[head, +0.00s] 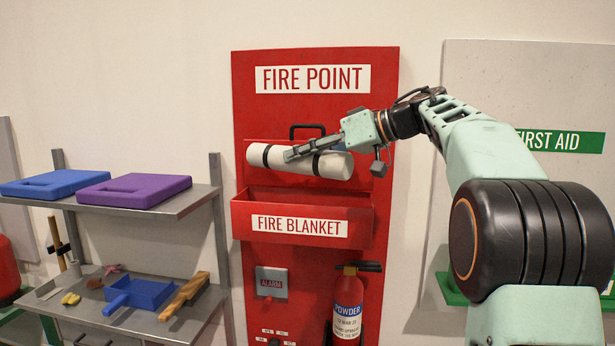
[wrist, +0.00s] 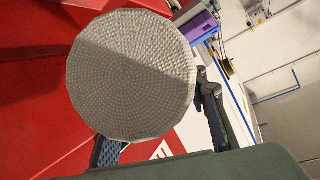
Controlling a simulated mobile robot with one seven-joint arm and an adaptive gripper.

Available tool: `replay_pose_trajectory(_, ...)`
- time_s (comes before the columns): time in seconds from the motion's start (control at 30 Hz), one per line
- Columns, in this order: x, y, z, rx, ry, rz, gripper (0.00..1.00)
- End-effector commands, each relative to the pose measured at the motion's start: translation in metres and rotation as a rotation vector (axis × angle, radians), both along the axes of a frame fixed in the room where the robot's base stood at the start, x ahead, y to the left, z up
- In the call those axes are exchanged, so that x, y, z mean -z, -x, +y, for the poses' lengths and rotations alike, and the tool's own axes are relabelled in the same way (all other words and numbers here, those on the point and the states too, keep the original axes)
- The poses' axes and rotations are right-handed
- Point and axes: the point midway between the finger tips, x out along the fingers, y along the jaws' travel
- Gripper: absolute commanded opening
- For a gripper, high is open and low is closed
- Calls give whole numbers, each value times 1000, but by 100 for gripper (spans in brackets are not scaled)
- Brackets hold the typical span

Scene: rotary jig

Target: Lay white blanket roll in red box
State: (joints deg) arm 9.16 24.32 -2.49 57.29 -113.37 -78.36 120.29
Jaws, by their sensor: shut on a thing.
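The white blanket roll (head: 260,155) with two black straps is held in the air in the head view, lying nearly level and tilted slightly down to the right. Its round end (wrist: 130,75) fills much of the wrist view. My gripper (head: 290,155) is shut on the roll near its middle; one finger shows across the front, and a patterned pad (wrist: 108,150) shows below the roll's end. The red box (head: 245,222), labelled FIRE BLANKET, is fixed on the red panel just below the roll. The roll appears above its open top and apart from it; the box's floor is hidden.
A black handle (head: 307,128) shows behind the roll on the FIRE POINT panel (head: 315,60). A fire extinguisher (head: 348,308) and alarm (head: 271,282) are below the box. A metal shelf (head: 165,208) with blue and purple cases stands left. A FIRST AID board (head: 490,75) is right.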

Motion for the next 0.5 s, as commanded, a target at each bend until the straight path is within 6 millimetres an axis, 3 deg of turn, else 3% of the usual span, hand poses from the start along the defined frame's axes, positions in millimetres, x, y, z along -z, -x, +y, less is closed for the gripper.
replay_pose_trajectory(0.3, 23, -16, -7, -1, -3, -1, 0)
replay_pose_trajectory(0.5, 44, -15, -6, 0, -3, -3, 0)
